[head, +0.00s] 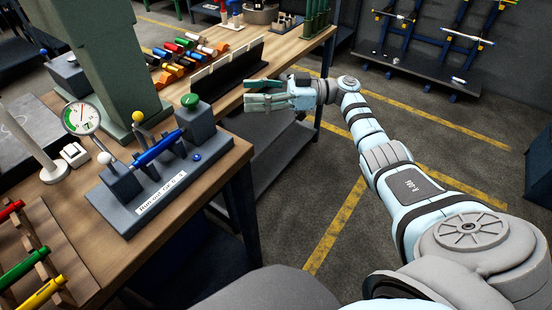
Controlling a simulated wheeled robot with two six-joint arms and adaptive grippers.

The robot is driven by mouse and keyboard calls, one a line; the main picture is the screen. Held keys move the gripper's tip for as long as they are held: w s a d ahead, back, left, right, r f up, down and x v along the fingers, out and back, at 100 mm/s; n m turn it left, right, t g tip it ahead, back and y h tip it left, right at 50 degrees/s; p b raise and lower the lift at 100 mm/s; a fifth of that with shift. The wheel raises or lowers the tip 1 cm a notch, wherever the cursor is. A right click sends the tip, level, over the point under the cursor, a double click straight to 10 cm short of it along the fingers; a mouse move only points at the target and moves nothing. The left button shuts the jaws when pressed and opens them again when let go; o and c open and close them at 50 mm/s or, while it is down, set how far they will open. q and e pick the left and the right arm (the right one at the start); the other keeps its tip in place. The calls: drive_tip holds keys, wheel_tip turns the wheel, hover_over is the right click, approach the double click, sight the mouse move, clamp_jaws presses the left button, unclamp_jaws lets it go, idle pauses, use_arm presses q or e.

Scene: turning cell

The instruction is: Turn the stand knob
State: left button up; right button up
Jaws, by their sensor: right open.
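The grey run-out stand (124,216) sits on the wooden bench at the left, with a white label on its front. A green knob (190,101) tops its taller right block. A blue pen-shaped part (158,149) lies slanted across the stand between its blocks. A white ball (104,158), a yellow ball (138,117) and a small blue button (197,157) also show on the stand. My right gripper (246,94) is open and empty, right of the green knob and apart from it, its fingers pointing left. My left gripper is out of view.
A round dial gauge (81,117) stands behind the stand's left end. A thick green column (105,70) rises behind the stand. A rack with coloured pens (30,262) is at the front left. Coloured parts (181,56) and a dark rack (228,75) lie farther back.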

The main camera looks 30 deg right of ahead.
drive_tip(key=d+f+m+t+h+p, duration=0.1)
drive_tip(key=f+m+t+h, duration=0.1)
drive_tip(key=f, duration=0.5)
drive_tip(key=s+d+f+m+t+h+p, duration=0.1)
drive_tip(key=f+m+t+h+p, duration=0.1)
drive_tip(key=f+m+h, duration=0.3)
drive_tip(key=s+d+f+m+t+h+p, duration=0.1)
drive_tip(key=d+f+m+t+h+p, duration=0.1)
drive_tip(key=f, duration=0.9)
drive_tip(key=m+t+h, duration=0.1)
drive_tip(key=m+h, duration=0.1)
drive_tip(key=h, duration=0.1)
drive_tip(key=shift+f+t+h, duration=0.2)
drive_tip(key=shift+t+h, duration=0.2)
